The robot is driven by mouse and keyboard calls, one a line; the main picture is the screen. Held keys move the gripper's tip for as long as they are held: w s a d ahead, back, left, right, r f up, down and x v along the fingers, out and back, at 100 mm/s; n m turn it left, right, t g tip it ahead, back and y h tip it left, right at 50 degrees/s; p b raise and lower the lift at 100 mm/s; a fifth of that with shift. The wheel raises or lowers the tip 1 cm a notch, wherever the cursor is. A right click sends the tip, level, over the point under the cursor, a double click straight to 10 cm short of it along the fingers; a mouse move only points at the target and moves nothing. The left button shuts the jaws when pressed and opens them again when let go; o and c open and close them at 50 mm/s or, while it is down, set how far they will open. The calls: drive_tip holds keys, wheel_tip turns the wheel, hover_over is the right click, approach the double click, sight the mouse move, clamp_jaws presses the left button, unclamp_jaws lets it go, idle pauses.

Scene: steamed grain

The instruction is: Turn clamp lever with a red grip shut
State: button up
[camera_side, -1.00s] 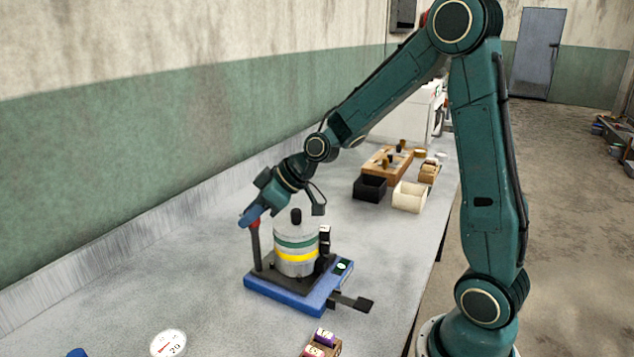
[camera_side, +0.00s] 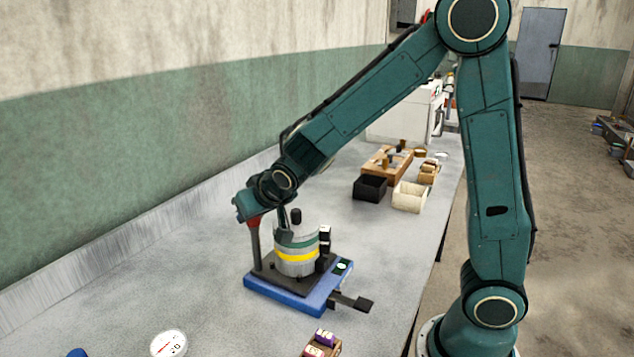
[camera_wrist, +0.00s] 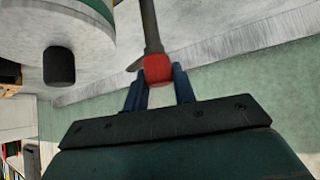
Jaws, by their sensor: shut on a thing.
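The clamp lever is a dark upright rod (camera_side: 254,245) with a red grip (camera_wrist: 158,69) at its top. It stands at the left side of the blue base (camera_side: 287,294). My gripper (camera_wrist: 159,80) has its two blue fingers on either side of the red grip and is shut on it. In the side view my gripper (camera_side: 246,212) hides most of the grip. A grey canister (camera_side: 297,264) with green and yellow bands and a black knob (camera_side: 296,216) stands on the base, right beside the lever. The knob also shows in the wrist view (camera_wrist: 59,66).
A black pedal-like bar (camera_side: 350,302) sticks out at the base's right. A white dial (camera_side: 168,344) and a small wooden block with coloured pieces (camera_side: 321,343) lie in front. Black (camera_side: 370,188) and cream (camera_side: 410,196) bins stand behind. The bench at left is clear.

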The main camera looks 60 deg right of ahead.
drive_tip(key=m+g+h, duration=0.1)
drive_tip(key=m+h, duration=0.1)
drive_tip(key=m, duration=0.1)
drive_tip(key=shift+a, duration=0.1)
drive_tip(key=shift+m+g+h, duration=1.1)
drive_tip(key=shift+m+h, duration=0.1)
drive_tip(key=shift+m, duration=0.8)
drive_tip(key=o, duration=1)
drive_tip(key=v, duration=1.3)
drive_tip(key=shift+s+a+r, duration=0.1)
drive_tip(key=shift+r, duration=0.2)
